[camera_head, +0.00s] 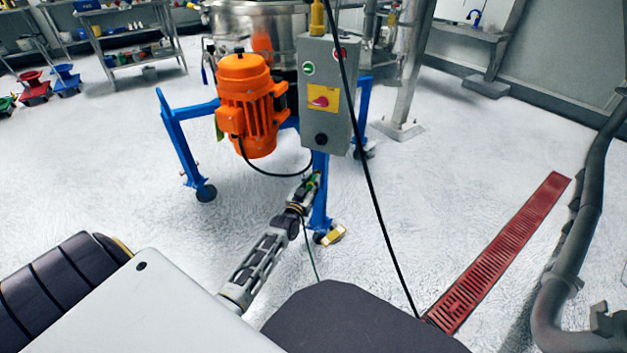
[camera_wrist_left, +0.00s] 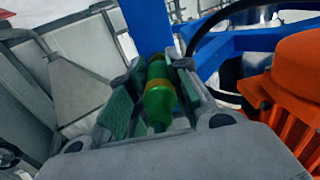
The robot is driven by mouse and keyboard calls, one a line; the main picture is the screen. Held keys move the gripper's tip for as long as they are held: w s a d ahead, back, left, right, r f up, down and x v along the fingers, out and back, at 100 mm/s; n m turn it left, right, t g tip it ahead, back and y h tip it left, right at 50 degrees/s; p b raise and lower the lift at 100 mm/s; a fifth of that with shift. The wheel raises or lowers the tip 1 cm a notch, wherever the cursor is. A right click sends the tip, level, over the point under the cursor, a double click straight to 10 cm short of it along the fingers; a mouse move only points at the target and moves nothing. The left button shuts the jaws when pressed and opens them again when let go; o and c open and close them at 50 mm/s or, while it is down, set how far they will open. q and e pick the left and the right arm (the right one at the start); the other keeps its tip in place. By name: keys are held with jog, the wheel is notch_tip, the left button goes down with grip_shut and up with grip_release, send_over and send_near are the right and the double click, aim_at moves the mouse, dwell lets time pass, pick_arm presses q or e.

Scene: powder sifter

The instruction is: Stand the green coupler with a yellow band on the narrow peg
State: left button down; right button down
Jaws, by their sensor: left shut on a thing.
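My left gripper (camera_head: 309,188) reaches forward to the blue leg of the machine below the grey control box. In the left wrist view, its fingers (camera_wrist_left: 158,85) are shut on the green coupler (camera_wrist_left: 160,104), which has a yellow band. The coupler lies lengthwise between the finger pads, with its near green end showing. In the head view only a small green bit of the coupler (camera_head: 313,181) shows at the fingers. I cannot make out the narrow peg in either view. My right gripper is not in view.
The orange motor (camera_head: 253,105) and grey control box (camera_head: 323,95) are close to my left gripper. A blue leg (camera_wrist_left: 148,25) rises just beyond the fingers. A black cable (camera_head: 373,190) hangs in front. A red floor grate (camera_head: 500,250) lies right; open floor lies left.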

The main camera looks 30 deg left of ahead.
aim_at(308, 188)
pick_arm(q)
jog(key=shift+s+d+p, duration=0.2)
jog(key=shift+s+p, duration=0.5)
jog(key=shift+s, duration=0.35)
jog(key=shift+s+d+p, duration=0.15)
jog(key=shift+s+p, duration=0.5)
jog(key=shift+s, duration=0.4)
dwell(0.4)
